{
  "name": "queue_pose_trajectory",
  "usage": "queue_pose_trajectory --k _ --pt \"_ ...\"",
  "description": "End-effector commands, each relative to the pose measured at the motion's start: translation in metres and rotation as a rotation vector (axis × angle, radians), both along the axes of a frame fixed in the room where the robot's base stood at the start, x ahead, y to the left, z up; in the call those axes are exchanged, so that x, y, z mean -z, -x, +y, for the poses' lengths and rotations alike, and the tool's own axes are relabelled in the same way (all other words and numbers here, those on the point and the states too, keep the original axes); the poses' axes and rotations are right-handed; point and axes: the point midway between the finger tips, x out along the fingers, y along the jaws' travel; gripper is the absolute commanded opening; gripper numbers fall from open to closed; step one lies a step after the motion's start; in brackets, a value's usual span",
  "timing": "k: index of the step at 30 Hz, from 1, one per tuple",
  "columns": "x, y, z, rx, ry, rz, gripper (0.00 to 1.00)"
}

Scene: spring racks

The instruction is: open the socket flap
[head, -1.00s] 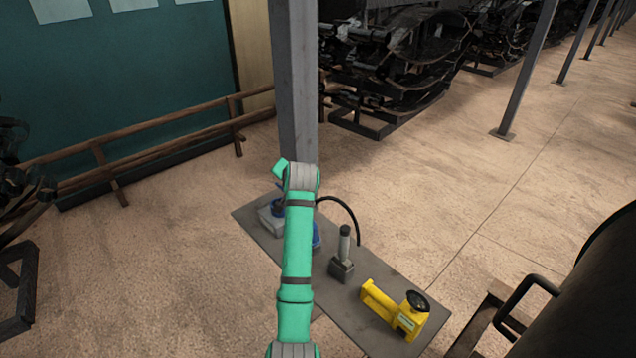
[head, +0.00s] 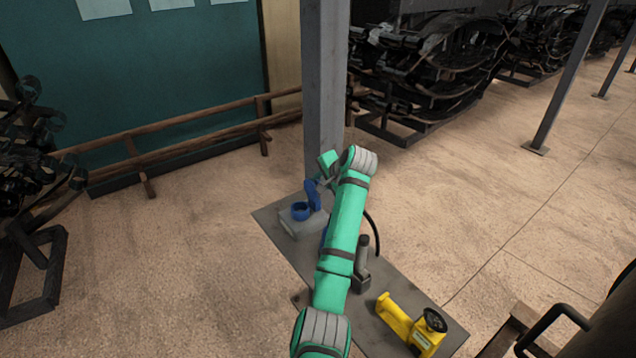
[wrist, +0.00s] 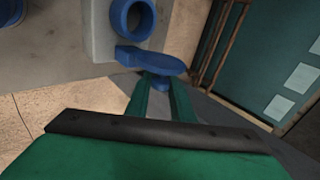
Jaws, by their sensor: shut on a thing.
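The socket is a blue ring (head: 300,211) on a grey box (head: 291,229) at the far left end of a grey plate. Its blue flap (head: 313,194) stands up steeply at the ring's right side, and the ring's opening is uncovered. In the wrist view, the ring (wrist: 147,33) faces up the picture and the flap (wrist: 150,61) projects beside it. My gripper (head: 322,182) is at the flap's upper edge. In the wrist view, my gripper's green fingers (wrist: 158,84) are shut on the flap's outer end; the exact contact is partly hidden.
A grey post (head: 322,90) rises close behind my gripper. On the plate (head: 375,335), a grey-handled tool (head: 362,268) and a yellow device with a dial (head: 410,325) stand to the right. A dark cable (head: 376,235) curves behind my arm.

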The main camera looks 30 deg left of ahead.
Motion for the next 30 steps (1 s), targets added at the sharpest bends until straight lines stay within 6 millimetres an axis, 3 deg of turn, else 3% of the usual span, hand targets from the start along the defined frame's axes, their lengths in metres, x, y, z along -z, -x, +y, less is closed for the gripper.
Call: queue_pose_trajectory --k 11,12,14,15,24,30 --pt "0.003 -0.002 -0.003 0.005 0.002 -0.001 0.00" --pt "0.003 -0.002 -0.003 0.005 0.002 -0.001 0.23" --pt "0.003 -0.002 -0.003 0.004 0.002 -0.001 0.38" --pt "0.002 -0.002 -0.003 0.004 0.002 -0.001 0.39" --pt "0.000 0.000 -0.001 0.001 0.001 -0.002 0.39" --pt "-0.016 0.007 -0.014 0.001 0.000 -0.005 0.39"
